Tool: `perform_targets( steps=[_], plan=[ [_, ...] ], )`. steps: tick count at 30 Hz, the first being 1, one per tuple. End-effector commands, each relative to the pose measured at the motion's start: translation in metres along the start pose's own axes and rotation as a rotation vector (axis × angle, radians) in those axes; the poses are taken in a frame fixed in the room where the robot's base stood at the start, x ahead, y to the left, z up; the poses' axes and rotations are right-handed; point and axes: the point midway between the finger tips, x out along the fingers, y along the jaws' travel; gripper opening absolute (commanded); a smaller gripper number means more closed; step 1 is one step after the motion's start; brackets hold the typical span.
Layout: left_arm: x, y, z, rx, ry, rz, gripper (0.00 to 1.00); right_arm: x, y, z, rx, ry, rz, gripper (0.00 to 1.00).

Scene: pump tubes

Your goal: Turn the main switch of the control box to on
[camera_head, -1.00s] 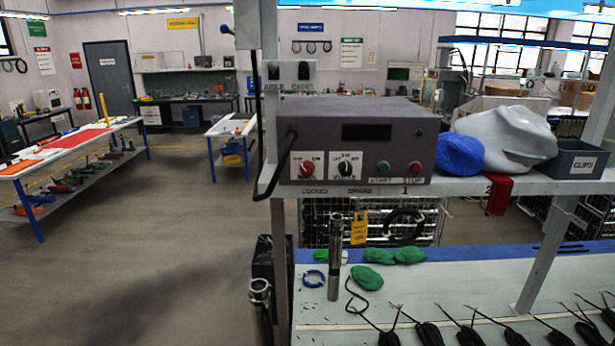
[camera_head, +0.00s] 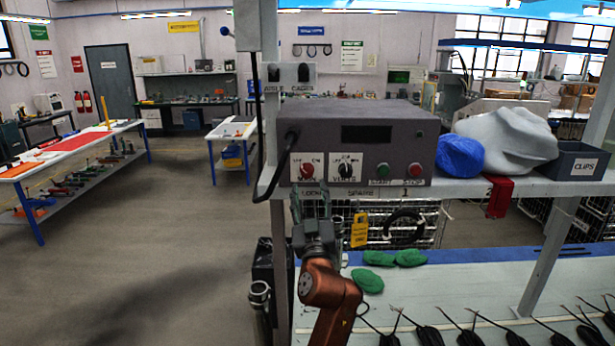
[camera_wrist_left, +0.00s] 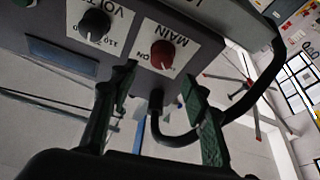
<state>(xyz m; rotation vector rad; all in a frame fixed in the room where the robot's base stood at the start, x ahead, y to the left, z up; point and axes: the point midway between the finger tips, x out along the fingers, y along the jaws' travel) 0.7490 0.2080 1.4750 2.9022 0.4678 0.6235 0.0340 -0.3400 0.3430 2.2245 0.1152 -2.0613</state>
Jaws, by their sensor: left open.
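The grey control box (camera_head: 360,140) stands on the shelf. Its main switch is a red knob (camera_head: 307,169) on a white plate at the left of the front face; the wrist view shows it close up as a red knob (camera_wrist_left: 162,53) next to the words MAIN and ON. Which way the knob points is too small to tell. My left gripper (camera_head: 311,197) is just below the switch, pointing up, open and empty. In the wrist view its two fingers (camera_wrist_left: 158,82) stand apart on either side below the knob, not touching it. My right gripper is out of view.
A black voltage knob (camera_head: 345,168) sits right of the switch, then green (camera_head: 383,169) and red (camera_head: 414,170) buttons. A black cable (camera_head: 280,170) loops at the box's left. A yellow tag (camera_head: 360,230) hangs below the shelf. Green cloths (camera_head: 380,258) lie on the bench.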

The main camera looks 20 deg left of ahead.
Motion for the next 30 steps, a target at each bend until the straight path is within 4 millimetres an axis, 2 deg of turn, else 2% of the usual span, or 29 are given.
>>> perform_targets(
  steps=[6,12,23,30],
  plan=[
    [0.037,0.000,-0.002,0.003,0.000,-0.001,0.43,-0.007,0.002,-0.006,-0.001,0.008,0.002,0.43],
    [0.057,0.000,0.000,0.002,-0.001,0.000,0.43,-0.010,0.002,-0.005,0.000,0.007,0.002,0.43],
    [0.061,0.000,0.001,0.001,-0.002,0.001,0.42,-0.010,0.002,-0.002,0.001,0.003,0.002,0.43],
    [0.061,0.000,0.001,0.001,-0.002,0.001,0.26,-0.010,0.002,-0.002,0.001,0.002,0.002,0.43]
  ],
)
